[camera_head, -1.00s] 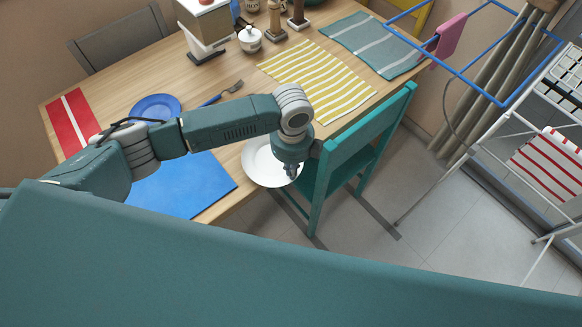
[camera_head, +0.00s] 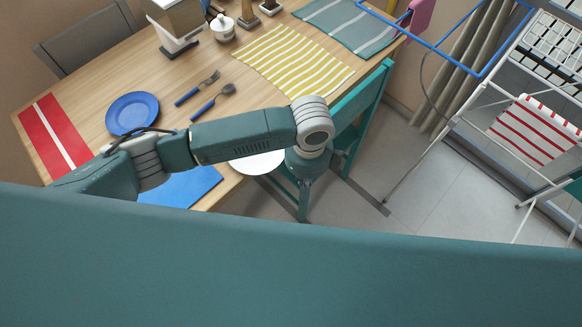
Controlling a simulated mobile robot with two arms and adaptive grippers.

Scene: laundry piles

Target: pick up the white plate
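The white plate (camera_head: 257,164) lies at the near right edge of the wooden table, beside the blue placemat. My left forearm crosses over it and hides its far part. My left gripper (camera_head: 304,180) points down just right of the plate, near the teal chair. Its fingertips are hidden or too small to make out, so I cannot tell whether it is open or touches the plate. My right gripper is not in view.
A teal chair (camera_head: 360,119) stands close to the gripper at the table's right side. On the table are a blue plate (camera_head: 132,113), cutlery (camera_head: 213,102), a blue placemat (camera_head: 186,186) and a yellow striped cloth (camera_head: 291,60). A white drying rack (camera_head: 446,128) stands at right.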

